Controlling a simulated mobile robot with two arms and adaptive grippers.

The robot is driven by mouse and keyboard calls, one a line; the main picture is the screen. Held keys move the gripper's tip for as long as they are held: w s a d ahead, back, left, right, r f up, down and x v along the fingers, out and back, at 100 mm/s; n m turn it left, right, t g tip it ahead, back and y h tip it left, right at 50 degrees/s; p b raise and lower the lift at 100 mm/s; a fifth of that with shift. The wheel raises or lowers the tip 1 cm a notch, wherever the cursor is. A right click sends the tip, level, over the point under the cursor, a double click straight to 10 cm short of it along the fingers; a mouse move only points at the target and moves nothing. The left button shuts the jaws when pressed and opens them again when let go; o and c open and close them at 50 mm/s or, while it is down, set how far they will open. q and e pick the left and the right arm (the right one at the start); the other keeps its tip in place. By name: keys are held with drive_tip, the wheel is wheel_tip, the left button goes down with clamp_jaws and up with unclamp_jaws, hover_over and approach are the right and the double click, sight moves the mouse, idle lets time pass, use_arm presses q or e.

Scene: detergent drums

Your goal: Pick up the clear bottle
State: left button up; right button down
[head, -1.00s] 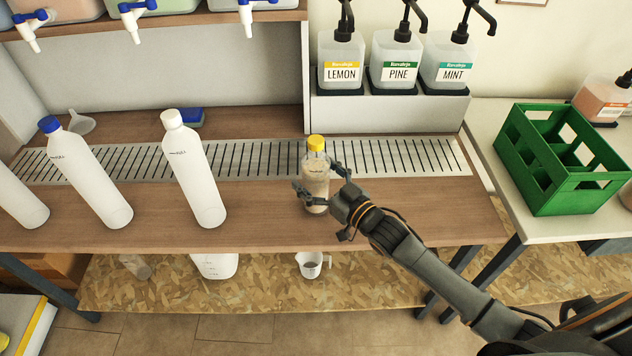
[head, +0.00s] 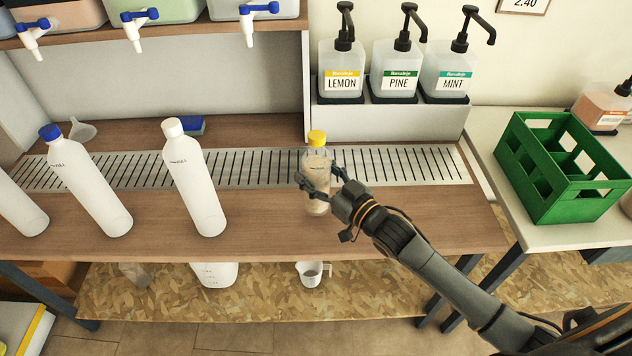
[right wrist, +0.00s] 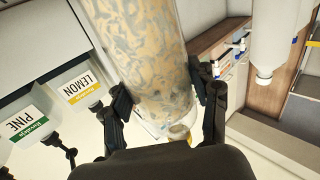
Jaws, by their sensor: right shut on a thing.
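The clear bottle (head: 317,162) has a yellow cap and stands upright in the head view, over the wooden counter in front of the slotted drip grate. My right gripper (head: 318,179) reaches in from the right and is shut around the bottle's body, one finger on each side. In the right wrist view the bottle (right wrist: 145,50) fills the space between the two fingers (right wrist: 165,95), with a brown pattern showing through it. The bottle seems slightly above the counter, but the gap is hard to see. My left gripper is not in view.
White bottles stand on the counter to the left, the nearest with a white cap (head: 195,185), another with a blue cap (head: 88,185). Pump bottles (head: 398,70) stand behind on a ledge. A green crate (head: 540,190) sits at the right. The counter (head: 260,215) between is clear.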

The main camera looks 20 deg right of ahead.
sight(312, 160)
drive_tip(key=s+r, duration=0.2)
drive_tip(key=r, duration=0.1)
drive_tip(key=s+r, duration=0.3)
drive_tip(key=shift+s+p, duration=0.15)
drive_tip(key=shift+p, duration=0.15)
drive_tip(key=s+r, duration=0.3)
drive_tip(key=s, duration=0.5)
drive_tip(key=shift+s+d+r, duration=0.2)
drive_tip(key=shift+s+r, duration=0.05)
drive_tip(key=shift+s, duration=0.05)
